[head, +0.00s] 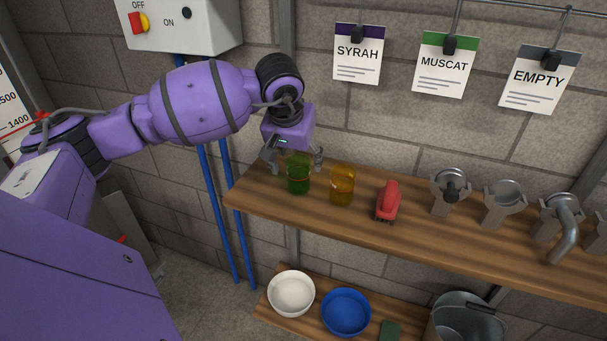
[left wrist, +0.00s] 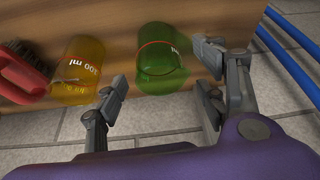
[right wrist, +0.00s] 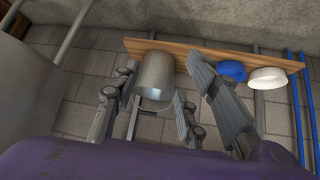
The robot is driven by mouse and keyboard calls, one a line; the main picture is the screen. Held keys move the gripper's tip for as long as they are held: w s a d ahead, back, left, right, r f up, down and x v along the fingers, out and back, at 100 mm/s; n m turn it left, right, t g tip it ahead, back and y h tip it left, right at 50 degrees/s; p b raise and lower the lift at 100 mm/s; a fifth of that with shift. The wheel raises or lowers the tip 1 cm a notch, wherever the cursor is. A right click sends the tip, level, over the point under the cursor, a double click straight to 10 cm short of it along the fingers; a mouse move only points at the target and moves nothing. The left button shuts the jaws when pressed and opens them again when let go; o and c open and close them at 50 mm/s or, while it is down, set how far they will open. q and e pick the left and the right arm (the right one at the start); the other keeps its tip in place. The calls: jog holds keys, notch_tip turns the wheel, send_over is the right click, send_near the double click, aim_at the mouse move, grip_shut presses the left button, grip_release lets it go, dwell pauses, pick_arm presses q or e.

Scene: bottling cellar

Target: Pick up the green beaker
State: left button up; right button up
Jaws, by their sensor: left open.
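The green beaker (head: 298,181), made of clear glass, stands upright near the left end of the wooden shelf. My left gripper (head: 296,160) is just above it and open, with one finger to each side. In the left wrist view the green beaker (left wrist: 160,55) shows ahead of the open left gripper (left wrist: 163,72), nearer the right finger. I see no grip on it; whether a finger touches it I cannot tell. My right gripper (right wrist: 160,72) shows only in the right wrist view, open, with fingers spread.
An amber beaker (head: 341,186) stands close to the right of the green one, then a red brush (head: 388,201) and several metal holders. On the lower shelf are a white bowl (head: 291,293) and blue bowl (head: 346,311). A metal bucket (right wrist: 153,80) shows between my right fingers.

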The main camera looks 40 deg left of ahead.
aim_at(299, 174)
pick_arm(q)
jog(key=shift+s+f, duration=0.3)
jog(key=shift+f, duration=0.5)
jog(key=p+x, duration=0.1)
jog(key=x, duration=0.3)
jog(key=shift+w+d, duration=0.1)
jog(key=shift+w, duration=0.1)
jog(key=shift+f, duration=0.1)
jog(key=shift+s, duration=0.1)
pick_arm(e)
jog(key=shift+s+r, duration=0.35)
jog(key=shift+s, duration=0.3)
pick_arm(q)
jog(key=c, duration=1.2)
pick_arm(e)
jog(key=shift+f, duration=0.1)
